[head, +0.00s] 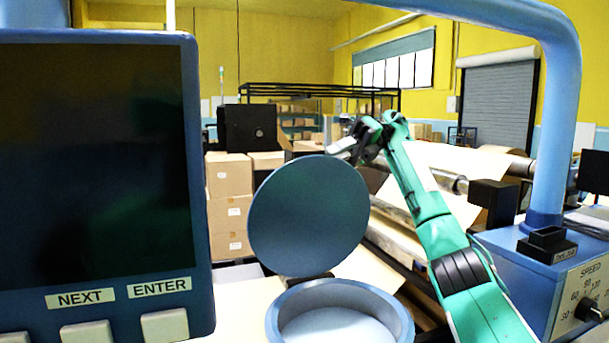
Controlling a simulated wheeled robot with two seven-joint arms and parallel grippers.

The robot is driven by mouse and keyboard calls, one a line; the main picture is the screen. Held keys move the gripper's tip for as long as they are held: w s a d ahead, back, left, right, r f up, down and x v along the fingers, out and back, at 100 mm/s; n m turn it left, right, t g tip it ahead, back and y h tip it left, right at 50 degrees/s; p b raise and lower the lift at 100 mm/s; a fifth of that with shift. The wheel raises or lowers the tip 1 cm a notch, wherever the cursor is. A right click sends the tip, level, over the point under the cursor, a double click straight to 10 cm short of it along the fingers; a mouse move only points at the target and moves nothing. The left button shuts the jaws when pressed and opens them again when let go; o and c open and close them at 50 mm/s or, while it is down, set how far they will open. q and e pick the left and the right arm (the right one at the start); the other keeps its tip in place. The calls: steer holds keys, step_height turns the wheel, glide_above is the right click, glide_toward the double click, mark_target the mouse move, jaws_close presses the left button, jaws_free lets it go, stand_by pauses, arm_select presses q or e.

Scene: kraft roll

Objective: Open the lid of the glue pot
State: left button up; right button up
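The glue pot (399,320) is a round blue pot at the bottom middle, with a pale inside showing. Its lid (307,215) is a round dark blue-teal disc. The lid stands raised and steeply tilted above the pot's back rim, so the pot's mouth is uncovered. My green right arm comes in from the lower right. My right gripper (338,150) is at the lid's upper right edge; I cannot tell whether it touches the lid, or how far its fingers are apart. My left gripper is not in view.
A large panel with a dark screen (95,160) and NEXT and ENTER keys fills the left. A blue tube frame (560,120) arches over the right side, above a speed-dial box (585,300). Cardboard boxes (229,212) and a paper roll machine (450,165) stand behind.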

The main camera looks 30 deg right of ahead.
mark_target(305, 169)
steer(key=p+x, duration=0.1)
steer(key=x, duration=0.5)
steer(key=shift+a, duration=0.4)
steer(key=shift+p+x, duration=0.35)
steer(key=shift+x, duration=0.4)
steer(key=shift+f, duration=0.1)
jaws_close()
